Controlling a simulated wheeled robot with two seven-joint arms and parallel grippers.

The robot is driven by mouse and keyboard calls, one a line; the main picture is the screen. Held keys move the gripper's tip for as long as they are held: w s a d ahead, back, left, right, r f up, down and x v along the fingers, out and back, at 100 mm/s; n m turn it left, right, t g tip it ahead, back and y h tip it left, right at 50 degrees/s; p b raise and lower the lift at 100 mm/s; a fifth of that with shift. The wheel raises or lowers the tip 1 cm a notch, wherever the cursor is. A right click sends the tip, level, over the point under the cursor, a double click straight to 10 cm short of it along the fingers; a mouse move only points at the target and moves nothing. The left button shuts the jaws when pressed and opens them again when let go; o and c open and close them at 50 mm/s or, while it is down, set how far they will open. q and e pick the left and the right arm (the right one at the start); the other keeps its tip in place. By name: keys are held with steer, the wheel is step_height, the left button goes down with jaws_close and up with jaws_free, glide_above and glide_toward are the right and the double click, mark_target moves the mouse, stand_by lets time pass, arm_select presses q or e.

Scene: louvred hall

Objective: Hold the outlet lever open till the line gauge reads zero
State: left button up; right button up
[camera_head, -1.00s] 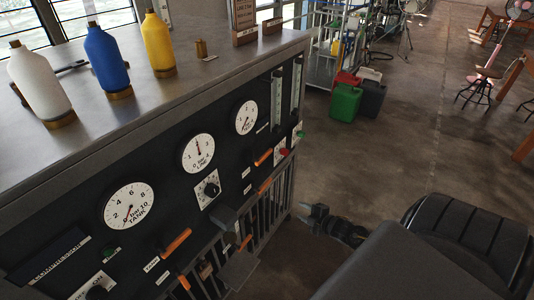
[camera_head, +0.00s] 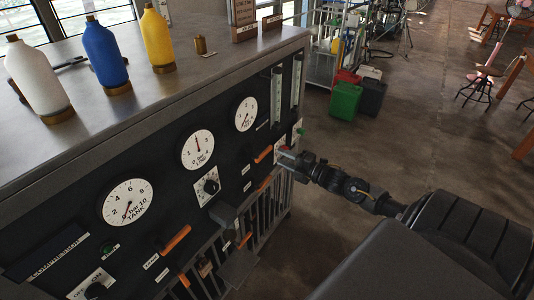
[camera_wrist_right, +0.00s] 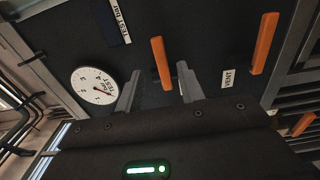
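The line gauge (camera_head: 197,150) is the middle white dial on the dark panel. Its needle points about straight up, near mid-scale, not at zero. My right gripper (camera_head: 285,158) is at the panel's right end. In the right wrist view its fingers (camera_wrist_right: 158,80) are apart, with an orange lever (camera_wrist_right: 161,62) seen between them. I cannot tell whether they touch it. That lever's label is hidden, so I cannot confirm it is the outlet lever. Another orange lever (camera_wrist_right: 265,43), beside a VENT label, is to its right.
The tank gauge (camera_head: 127,202) and test gauge (camera_head: 245,114) flank the line gauge. An orange lever (camera_head: 175,238) sits lower left. White, blue and yellow bottles (camera_head: 105,55) stand on the bench top. Green jerrycan (camera_head: 345,101) is on the floor beyond.

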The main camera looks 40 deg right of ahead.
mark_target(269, 152)
steer(key=b+x, duration=0.2)
steer(key=x, duration=0.3)
steer(key=shift+f, duration=0.15)
steer(key=shift+w+a, duration=0.1)
steer(key=shift+w, duration=0.1)
steer(key=shift+b+x, duration=0.35)
steer(key=shift+x, duration=0.55)
jaws_close()
stand_by(0.6)
